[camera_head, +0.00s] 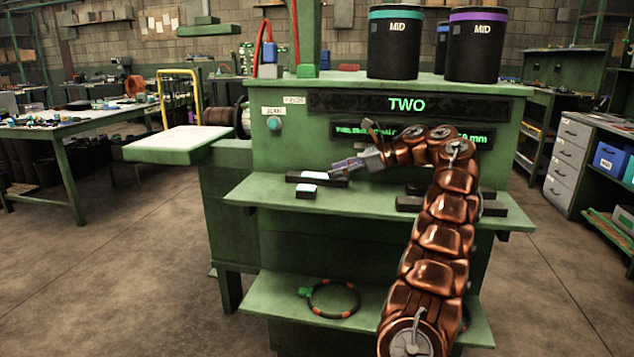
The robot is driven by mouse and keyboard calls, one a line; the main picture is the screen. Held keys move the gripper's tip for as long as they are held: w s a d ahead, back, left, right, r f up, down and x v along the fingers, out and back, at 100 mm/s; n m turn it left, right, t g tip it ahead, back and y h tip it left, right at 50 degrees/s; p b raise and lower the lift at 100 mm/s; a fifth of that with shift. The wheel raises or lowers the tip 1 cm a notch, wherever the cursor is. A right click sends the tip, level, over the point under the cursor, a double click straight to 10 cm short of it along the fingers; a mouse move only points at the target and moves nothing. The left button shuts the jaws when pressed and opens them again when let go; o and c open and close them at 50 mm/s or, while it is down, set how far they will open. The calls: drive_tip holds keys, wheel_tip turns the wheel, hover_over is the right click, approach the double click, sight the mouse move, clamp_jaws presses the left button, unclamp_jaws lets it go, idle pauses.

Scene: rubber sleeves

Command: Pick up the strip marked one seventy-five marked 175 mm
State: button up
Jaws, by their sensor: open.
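Several dark strips lie on the green machine's upper shelf (258,192). A longer strip (300,178) with a white label lies at the left, and a short dark piece (306,191) with a white label lies just in front of it. More dark strips (408,203) lie at the right, partly hidden behind my arm. No strip's marking is readable, so I cannot tell which is the 175 mm one. My gripper (340,166) is open, close to the right end of the longer left strip. I cannot tell whether it touches it.
The machine's sign (407,105) reads TWO; a second display below is partly covered by my arm. Black drums (395,45) marked MID stand on top. A dark ring (334,299) with orange bands lies on the lower shelf. The shelf's left end is clear.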

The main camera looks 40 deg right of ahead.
sight(321, 183)
drive_tip(key=shift+b+x, duration=0.35)
drive_tip(key=shift+x, duration=2.35)
drive_tip(key=c, duration=0.8)
drive_tip(key=shift+a+r, duration=0.1)
